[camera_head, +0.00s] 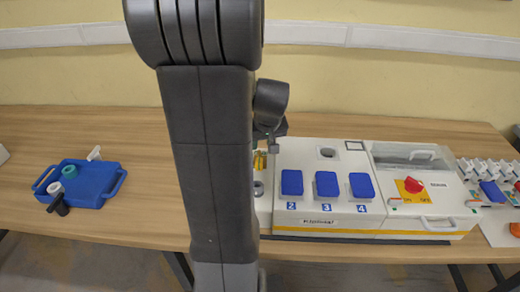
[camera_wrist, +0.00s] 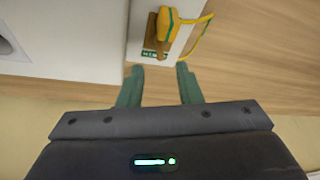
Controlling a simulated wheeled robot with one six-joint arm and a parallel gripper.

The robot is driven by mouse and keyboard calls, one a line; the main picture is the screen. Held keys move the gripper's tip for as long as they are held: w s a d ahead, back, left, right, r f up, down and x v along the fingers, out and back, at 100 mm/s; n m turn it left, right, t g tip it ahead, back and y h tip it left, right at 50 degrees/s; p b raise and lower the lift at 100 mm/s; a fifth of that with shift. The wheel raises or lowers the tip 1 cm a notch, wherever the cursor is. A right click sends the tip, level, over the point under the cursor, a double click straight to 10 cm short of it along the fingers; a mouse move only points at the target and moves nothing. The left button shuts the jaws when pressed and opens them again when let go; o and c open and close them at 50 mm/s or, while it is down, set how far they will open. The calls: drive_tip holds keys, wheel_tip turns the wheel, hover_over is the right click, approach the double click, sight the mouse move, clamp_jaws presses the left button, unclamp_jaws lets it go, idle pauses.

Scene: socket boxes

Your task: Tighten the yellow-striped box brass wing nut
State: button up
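The yellow-striped box (camera_head: 300,215) is a white socket box on the table, with blue covers numbered 2, 3 and 4 and a yellow stripe low on its front. In the wrist view a brass-coloured part (camera_wrist: 153,44), probably the wing nut, sits by a yellow-green wire (camera_wrist: 168,22) on a pale plate with a small green label. My gripper (camera_wrist: 160,84) has two green fingers, apart and with nothing between them; the brass part lies just beyond the fingertips, not touching. In the head view my arm hides part of the box's left end, and the nut's exact shape is unclear.
A blue tray (camera_head: 101,192) with small parts stands on the left of the table. A red rotary switch (camera_head: 413,185) is on the box's right section. Another panel with a blue cover (camera_head: 492,191) is at the far right. Bare table lies between tray and arm.

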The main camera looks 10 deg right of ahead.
drive_tip(key=shift+x, duration=2.8)
clamp_jaws()
